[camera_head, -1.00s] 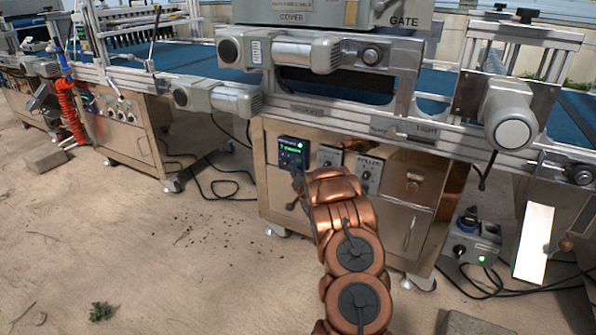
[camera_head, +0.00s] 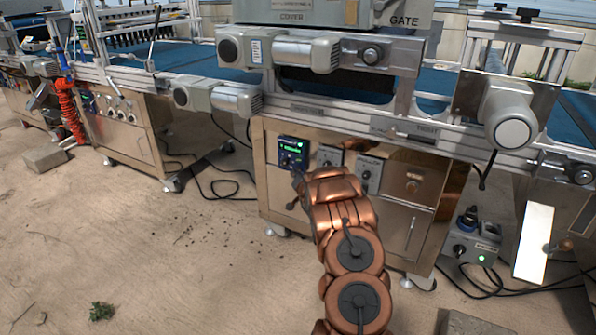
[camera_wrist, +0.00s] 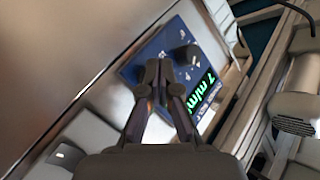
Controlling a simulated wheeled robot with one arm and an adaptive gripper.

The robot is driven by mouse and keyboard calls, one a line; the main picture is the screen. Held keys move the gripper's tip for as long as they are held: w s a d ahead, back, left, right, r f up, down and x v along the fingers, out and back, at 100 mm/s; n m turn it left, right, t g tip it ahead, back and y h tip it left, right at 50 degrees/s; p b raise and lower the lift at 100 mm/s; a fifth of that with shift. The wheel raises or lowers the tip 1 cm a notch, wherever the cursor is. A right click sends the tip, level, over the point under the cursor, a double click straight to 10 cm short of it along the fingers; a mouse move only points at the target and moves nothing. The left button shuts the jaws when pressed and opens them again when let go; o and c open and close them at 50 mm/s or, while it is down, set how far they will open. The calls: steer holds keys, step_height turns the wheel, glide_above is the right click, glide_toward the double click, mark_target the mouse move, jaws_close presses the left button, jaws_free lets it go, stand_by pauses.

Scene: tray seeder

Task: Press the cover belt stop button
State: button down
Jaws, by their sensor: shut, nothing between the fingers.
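A small blue control panel (camera_head: 293,153) with a lit green display is on the front of the metal cabinet under the cover unit. In the wrist view the panel (camera_wrist: 148,62) is tilted, with a black knob (camera_wrist: 187,55), small white markings and green digits. The fingers hide part of the panel, and no stop button can be told apart. In the head view my copper arm hides most of the gripper.
Two grey knob boxes, one on the left (camera_head: 329,157) and one on the right (camera_head: 369,174), sit right of the panel. A motor (camera_head: 512,120) juts out at the right. A grey switch box (camera_head: 473,240) with cables stands below. The sandy floor at left is mostly clear.

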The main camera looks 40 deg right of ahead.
steer(key=shift+w+d+p, duration=0.15)
steer(key=shift+d+p, duration=0.3)
steer(key=shift+p, duration=0.25)
stand_by(0.4)
steer(key=shift+a, duration=0.15)
steer(key=shift+a+r+p, duration=0.1)
steer(key=shift+a+p, duration=0.15)
steer(key=shift+p, duration=0.1)
steer(key=shift+a, duration=0.1)
steer(key=s+a, duration=0.2)
steer(key=a, duration=0.3)
steer(key=shift+a+p, duration=0.3)
steer(key=shift+a, duration=0.05)
stand_by(1.0)
